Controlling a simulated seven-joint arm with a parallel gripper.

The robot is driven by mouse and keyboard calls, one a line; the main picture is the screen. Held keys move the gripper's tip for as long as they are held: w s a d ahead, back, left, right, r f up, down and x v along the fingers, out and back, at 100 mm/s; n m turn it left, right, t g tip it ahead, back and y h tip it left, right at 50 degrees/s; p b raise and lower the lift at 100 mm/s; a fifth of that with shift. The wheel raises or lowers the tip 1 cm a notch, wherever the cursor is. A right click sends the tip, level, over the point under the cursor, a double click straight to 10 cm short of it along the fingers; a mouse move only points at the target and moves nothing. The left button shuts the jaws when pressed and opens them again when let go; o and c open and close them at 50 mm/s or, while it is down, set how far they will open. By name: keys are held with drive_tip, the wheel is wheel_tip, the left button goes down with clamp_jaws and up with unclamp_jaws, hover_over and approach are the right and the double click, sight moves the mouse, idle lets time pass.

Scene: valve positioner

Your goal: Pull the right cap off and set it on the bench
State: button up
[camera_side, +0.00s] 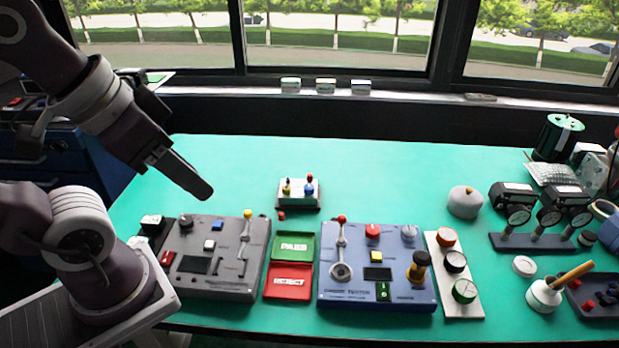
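My gripper (203,188) hangs at the left, above the bench (230,165) and the grey control box. Its fingers point down and to the right, away from every cap-like part. I cannot tell whether it is open or shut. Which part is the right cap is not clear. A small dark round piece (586,238) lies near the gauges at the right. A flat white disc (523,265) lies on the bench.
The grey control box (217,285) and blue control box (350,292) flank green and red trays (293,247). A small rack (299,205), grey dome (465,202), gauge stand (535,243) and white pot (543,296) stand around. The back middle of the bench is clear.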

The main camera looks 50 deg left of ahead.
drive_tip(key=shift+o, duration=0.7)
drive_tip(key=m+g+y, duration=0.3)
drive_tip(key=m+g, duration=0.1)
drive_tip(key=m, duration=1.8)
hover_over(310, 174)
drive_tip(key=s+d, duration=0.1)
drive_tip(key=d, duration=0.1)
wheel_tip(310, 174, down, 23)
drive_tip(key=x, duration=0.6)
drive_tip(key=shift+f, duration=0.45)
drive_tip(key=shift+s, duration=0.1)
clamp_jaws()
